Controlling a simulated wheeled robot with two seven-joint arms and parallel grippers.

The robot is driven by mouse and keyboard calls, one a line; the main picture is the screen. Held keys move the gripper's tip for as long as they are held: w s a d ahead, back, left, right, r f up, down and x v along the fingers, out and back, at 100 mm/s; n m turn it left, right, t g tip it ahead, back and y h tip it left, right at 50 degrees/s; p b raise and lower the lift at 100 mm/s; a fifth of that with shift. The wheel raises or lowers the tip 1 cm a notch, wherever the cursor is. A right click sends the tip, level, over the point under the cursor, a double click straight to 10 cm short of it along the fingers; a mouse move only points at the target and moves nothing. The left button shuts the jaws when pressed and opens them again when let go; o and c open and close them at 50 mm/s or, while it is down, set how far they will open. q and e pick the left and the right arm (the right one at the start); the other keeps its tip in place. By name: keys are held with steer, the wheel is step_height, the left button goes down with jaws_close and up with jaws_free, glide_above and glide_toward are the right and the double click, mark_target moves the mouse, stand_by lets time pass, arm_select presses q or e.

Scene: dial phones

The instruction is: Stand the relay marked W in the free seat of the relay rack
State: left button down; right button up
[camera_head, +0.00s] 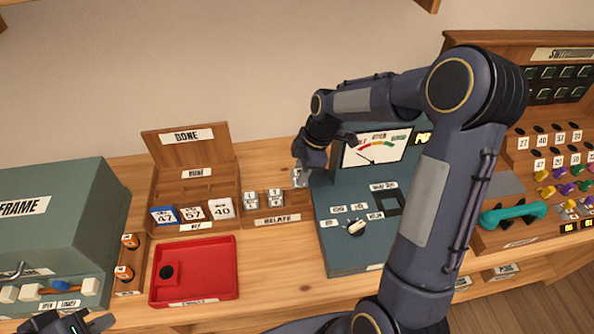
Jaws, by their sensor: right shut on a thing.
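My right gripper (303,168) reaches down from the right beside the meter and is shut on a small grey relay (298,178). The relay is above the right end of the wooden relay rack (278,219); its marking is too small to read. Two grey relays stand in the rack, a left one (251,200) and a middle one (275,198). The rack's right part, below the held relay, shows no relay. I cannot tell whether the held relay touches the rack. My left gripper (75,324) is at the bottom left edge, partly cut off.
A teal console with a meter (375,150) and a knob (356,228) stands close right of the rack. A wooden box with numbered cards (193,213) is on its left. A red tray (205,272) with a black disc lies in front. Bare table is in front of the rack.

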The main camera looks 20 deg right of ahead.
steer(key=shift+d+f+b, duration=0.15)
steer(key=shift+f+b, duration=0.2)
steer(key=shift+f, duration=0.45)
steer(key=shift+f+b, duration=1.5)
steer(key=shift+f, duration=0.55)
steer(key=shift+b, duration=0.55)
steer(key=shift+f+b, duration=0.65)
steer(key=shift+f, duration=0.1)
steer(key=o, duration=1.2)
steer(key=shift+r, duration=0.1)
